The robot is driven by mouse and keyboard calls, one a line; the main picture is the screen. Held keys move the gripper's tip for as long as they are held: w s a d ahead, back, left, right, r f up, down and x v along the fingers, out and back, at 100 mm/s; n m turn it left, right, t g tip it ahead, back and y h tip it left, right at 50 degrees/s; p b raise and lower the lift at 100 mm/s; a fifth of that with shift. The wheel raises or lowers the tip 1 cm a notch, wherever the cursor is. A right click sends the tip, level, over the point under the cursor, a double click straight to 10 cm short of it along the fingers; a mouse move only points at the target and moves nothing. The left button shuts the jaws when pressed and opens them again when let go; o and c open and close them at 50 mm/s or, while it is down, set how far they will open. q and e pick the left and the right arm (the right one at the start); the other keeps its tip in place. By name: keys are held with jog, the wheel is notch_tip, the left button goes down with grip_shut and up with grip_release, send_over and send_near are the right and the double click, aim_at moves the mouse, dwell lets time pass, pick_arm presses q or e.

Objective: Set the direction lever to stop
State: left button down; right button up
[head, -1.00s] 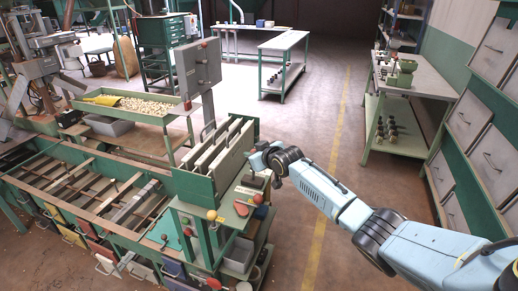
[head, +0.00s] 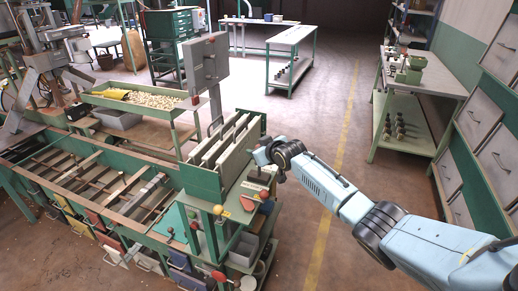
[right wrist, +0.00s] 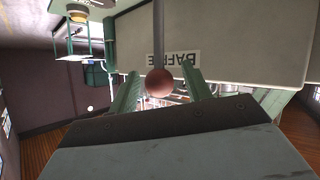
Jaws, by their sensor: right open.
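In the right wrist view a dull red ball knob (right wrist: 160,83) on a grey rod shows between the two green fingers of my right gripper (right wrist: 160,86). The fingers stand apart; contact with the ball is not clear. A label reading BAFFLE, upside down, is on the pale panel behind the rod. In the head view my right gripper (head: 259,153) is at the right end of the hopper machine, above its control shelf. I cannot tell which is the direction lever. My left gripper is out of view.
Upright grey plates (head: 228,143) stand close left of my right gripper, with a grey box on a post (head: 206,62) behind. A tray of nuts (head: 150,101) is further back left. A bench (head: 430,75) stands at right. Floor beyond the machine is open.

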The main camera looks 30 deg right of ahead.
jog(key=shift+s, duration=0.1)
jog(key=shift+s+r, duration=0.15)
jog(key=shift+s, duration=0.1)
jog(key=p+v, duration=0.2)
jog(key=v, duration=1)
jog(key=shift+s+p, duration=0.3)
